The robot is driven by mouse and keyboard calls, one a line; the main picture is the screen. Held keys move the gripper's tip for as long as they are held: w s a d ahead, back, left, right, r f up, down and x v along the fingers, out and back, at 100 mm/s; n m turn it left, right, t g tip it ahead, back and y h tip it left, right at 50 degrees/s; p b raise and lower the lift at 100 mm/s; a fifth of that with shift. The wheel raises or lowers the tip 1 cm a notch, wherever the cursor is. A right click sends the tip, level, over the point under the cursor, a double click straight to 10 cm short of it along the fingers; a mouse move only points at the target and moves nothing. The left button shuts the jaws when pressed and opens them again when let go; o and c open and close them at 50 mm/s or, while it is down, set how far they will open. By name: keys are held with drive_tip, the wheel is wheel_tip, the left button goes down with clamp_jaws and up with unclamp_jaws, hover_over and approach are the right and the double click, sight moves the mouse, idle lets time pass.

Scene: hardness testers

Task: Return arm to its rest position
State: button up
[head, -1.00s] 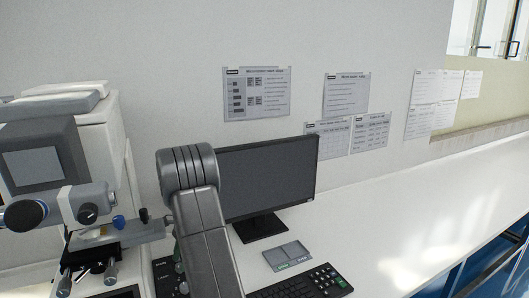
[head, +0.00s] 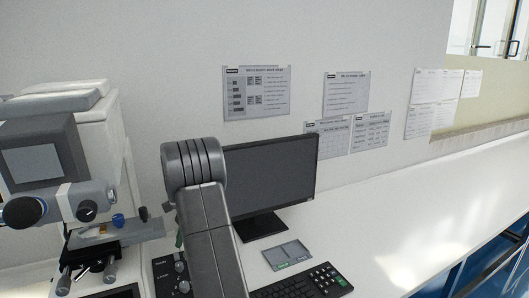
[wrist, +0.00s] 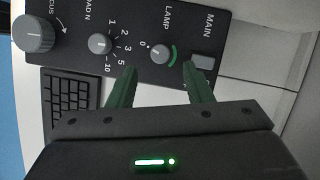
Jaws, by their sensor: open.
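My gripper (wrist: 158,90) shows in the wrist view with its two green fingers apart and nothing between them. It is over or in front of a dark control panel (wrist: 75,12) with a FOCUS knob (wrist: 34,34), a LOAD knob (wrist: 100,44), a LAMP knob (wrist: 161,52) and a MAIN switch (wrist: 203,62). The LAMP knob lies just beyond the fingertips, and I cannot tell whether they touch it. The panel (head: 168,268) shows partly, left of my arm.
A hardness tester (head: 45,150) with a stage stands at the left. The white bench (head: 420,215) is clear further right. Papers hang on the wall.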

sight(179, 264)
drive_tip(key=x, duration=0.6)
drive_tip(key=shift+f, duration=0.15)
drive_tip(key=m+t, duration=0.1)
drive_tip(key=m, duration=0.2)
drive_tip(key=m+t+y+b, duration=0.1)
drive_tip(key=m, duration=0.1)
drive_tip(key=shift+s+m, duration=0.1)
drive_tip(key=shift+m, duration=0.3)
drive_tip(key=v, duration=1.3)
drive_tip(key=shift+r, duration=0.45)
